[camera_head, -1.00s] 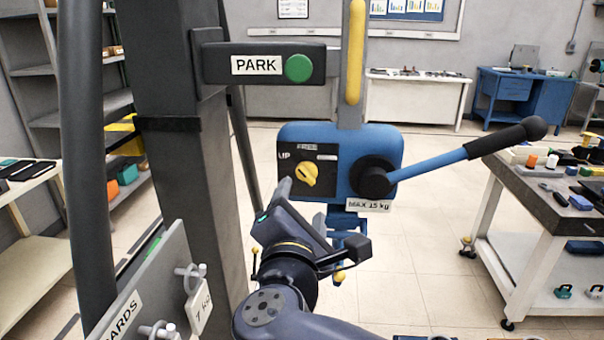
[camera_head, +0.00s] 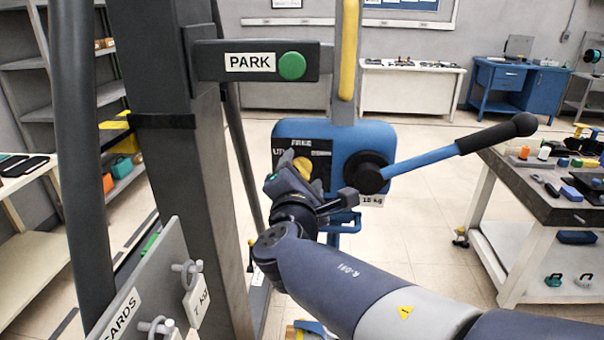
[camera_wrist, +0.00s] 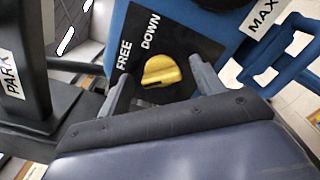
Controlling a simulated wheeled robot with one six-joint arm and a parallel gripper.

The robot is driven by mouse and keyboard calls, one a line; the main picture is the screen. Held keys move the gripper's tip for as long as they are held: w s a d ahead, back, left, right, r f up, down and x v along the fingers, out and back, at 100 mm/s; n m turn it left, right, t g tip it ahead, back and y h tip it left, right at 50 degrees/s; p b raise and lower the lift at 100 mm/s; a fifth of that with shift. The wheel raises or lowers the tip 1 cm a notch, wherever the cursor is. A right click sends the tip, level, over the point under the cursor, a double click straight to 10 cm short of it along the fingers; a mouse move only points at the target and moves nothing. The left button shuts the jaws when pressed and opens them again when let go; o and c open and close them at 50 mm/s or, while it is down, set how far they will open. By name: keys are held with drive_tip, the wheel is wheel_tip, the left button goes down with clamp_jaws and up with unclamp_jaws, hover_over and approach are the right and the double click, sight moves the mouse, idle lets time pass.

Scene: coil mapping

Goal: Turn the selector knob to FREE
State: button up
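The yellow selector knob (camera_head: 302,168) sits on a black plate (camera_head: 320,150) on the front of the blue hoist box (camera_head: 368,135). In the head view FREE is printed above the knob and UP at its left; my gripper (camera_head: 298,173) partly covers it. In the wrist view the knob (camera_wrist: 162,71) shows with FREE to its left and DOWN above it. My gripper is open, with one finger on each side of the knob and gaps between. Its grip bar lies nearly level in that view. I cannot tell surely which label it points to.
A blue lever (camera_head: 420,160) with a black grip sticks out right of the box. A green PARK button (camera_head: 292,66) is on an arm of the dark column (camera_head: 165,190). A workbench (camera_head: 540,205) stands at right. Open floor lies between.

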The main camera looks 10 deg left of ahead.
drive_tip(key=c, duration=0.9)
drive_tip(key=shift+c, duration=0.2)
drive_tip(key=shift+f+b, duration=0.2)
drive_tip(key=shift+b, duration=0.45)
drive_tip(key=shift+f+m+b, duration=0.1)
drive_tip(key=shift+m+b, duration=0.3)
drive_tip(key=shift+b, duration=0.05)
drive_tip(key=shift+d+m+b, duration=0.1)
drive_tip(key=shift+m+b, duration=3.4)
drive_tip(key=shift+b, duration=2)
